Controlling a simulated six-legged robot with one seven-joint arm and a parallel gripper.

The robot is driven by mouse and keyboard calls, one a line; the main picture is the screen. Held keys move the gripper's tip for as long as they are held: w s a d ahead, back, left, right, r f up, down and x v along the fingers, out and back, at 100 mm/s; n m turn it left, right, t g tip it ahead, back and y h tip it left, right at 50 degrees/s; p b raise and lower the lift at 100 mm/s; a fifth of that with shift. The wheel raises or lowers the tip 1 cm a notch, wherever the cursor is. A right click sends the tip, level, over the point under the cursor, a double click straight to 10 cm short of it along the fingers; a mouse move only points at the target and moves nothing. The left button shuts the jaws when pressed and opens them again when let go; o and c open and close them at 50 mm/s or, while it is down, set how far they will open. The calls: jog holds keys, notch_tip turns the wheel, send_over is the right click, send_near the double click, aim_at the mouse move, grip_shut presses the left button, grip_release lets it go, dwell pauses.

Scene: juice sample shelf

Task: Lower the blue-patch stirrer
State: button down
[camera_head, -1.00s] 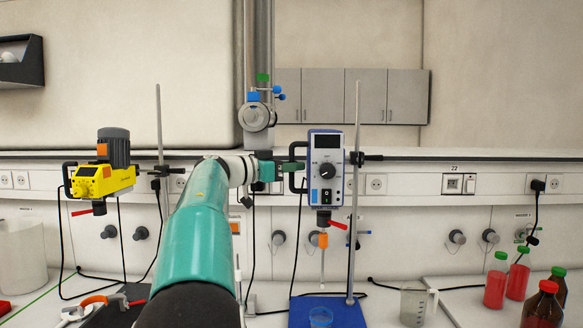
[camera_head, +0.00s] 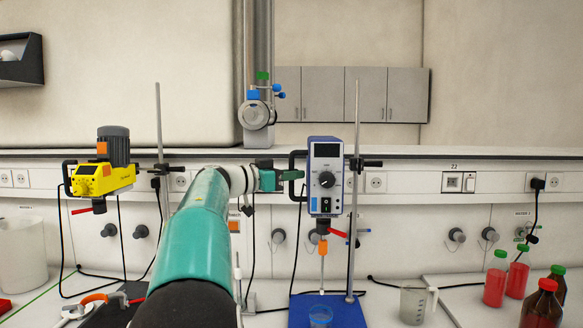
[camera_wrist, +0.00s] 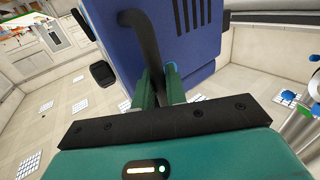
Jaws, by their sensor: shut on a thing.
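The blue-patch stirrer (camera_head: 326,178) is a blue and white box with a dark display and a knob, upright beside its stand rod (camera_head: 355,215). Its thin shaft (camera_head: 322,268) hangs above a small blue-tinted beaker (camera_head: 320,316) on the blue base (camera_head: 345,313); the tip looks a little above the rim. My gripper (camera_head: 292,175) is shut on the stirrer's black handle, at its left side. In the wrist view, the green fingers (camera_wrist: 160,88) close around the dark handle (camera_wrist: 145,38), beside the blue housing (camera_wrist: 205,40).
A yellow stirrer (camera_head: 95,178) hangs on another stand at left. A clear jug (camera_head: 415,303) stands right of the blue base. Red bottles (camera_head: 496,280) and brown bottles (camera_head: 541,305) stand at far right. A black clamp (camera_head: 365,163) sits on the rod.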

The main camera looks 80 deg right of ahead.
notch_tip(320, 180, down, 15)
dwell(0.5)
jog(key=shift+f, duration=0.15)
jog(key=c, duration=1.8)
grip_release()
jog(key=shift+r, duration=0.2)
jog(key=v, duration=1.4)
